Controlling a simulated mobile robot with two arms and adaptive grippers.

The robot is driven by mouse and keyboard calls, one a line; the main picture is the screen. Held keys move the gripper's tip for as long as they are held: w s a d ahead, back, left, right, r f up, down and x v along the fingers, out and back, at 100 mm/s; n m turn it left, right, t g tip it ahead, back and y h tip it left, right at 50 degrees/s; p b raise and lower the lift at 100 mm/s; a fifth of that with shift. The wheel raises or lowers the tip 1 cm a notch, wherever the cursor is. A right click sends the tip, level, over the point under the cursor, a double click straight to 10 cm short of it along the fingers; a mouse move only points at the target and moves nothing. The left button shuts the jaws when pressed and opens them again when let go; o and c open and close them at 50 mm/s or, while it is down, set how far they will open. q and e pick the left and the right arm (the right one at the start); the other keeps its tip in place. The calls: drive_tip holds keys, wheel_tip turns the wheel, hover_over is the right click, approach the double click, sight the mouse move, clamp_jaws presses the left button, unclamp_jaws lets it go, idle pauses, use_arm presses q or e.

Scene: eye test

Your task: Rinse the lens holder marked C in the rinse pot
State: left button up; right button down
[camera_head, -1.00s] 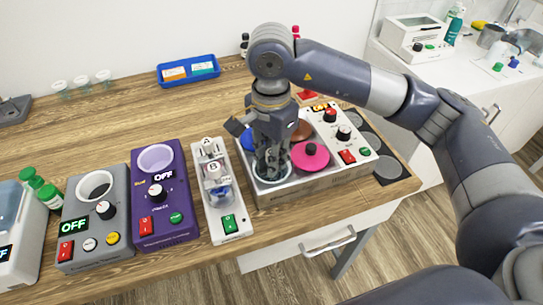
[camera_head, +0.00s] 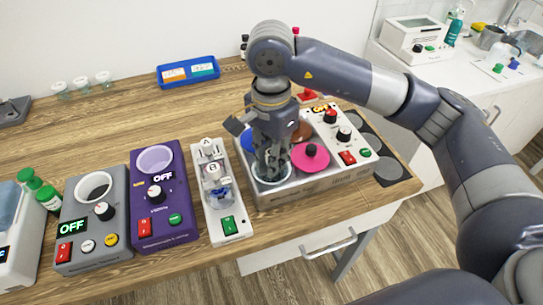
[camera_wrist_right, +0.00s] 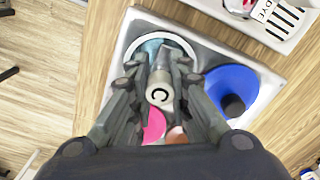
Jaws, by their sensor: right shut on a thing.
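My right gripper (camera_head: 270,165) is shut on the lens holder marked C (camera_wrist_right: 159,96), a pale cylinder seen end-on between the fingers in the wrist view. The fingers hide it in the head view. The gripper points down at the open, white-rimmed pot (camera_head: 274,185) in the front left corner of the bath unit. The pot also shows in the wrist view (camera_wrist_right: 166,37), with a bluish inside behind the holder. I cannot tell how deep the holder reaches. Holders A (camera_head: 207,144) and B (camera_head: 213,169) stand in the white rack (camera_head: 232,239). My left gripper is out of view.
A pink lid (camera_head: 311,159), a brown lid (camera_head: 303,131) and a blue lid (camera_wrist_right: 231,90) sit around the open pot. A purple device (camera_head: 164,222) and a grey device (camera_head: 92,247), both reading OFF, stand left of the rack.

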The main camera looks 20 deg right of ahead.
drive_tip(key=shift+f+b, duration=0.15)
drive_tip(key=shift+b, duration=0.35)
idle(0.7)
drive_tip(key=shift+r+p, duration=1.8)
drive_tip(key=shift+r, duration=2)
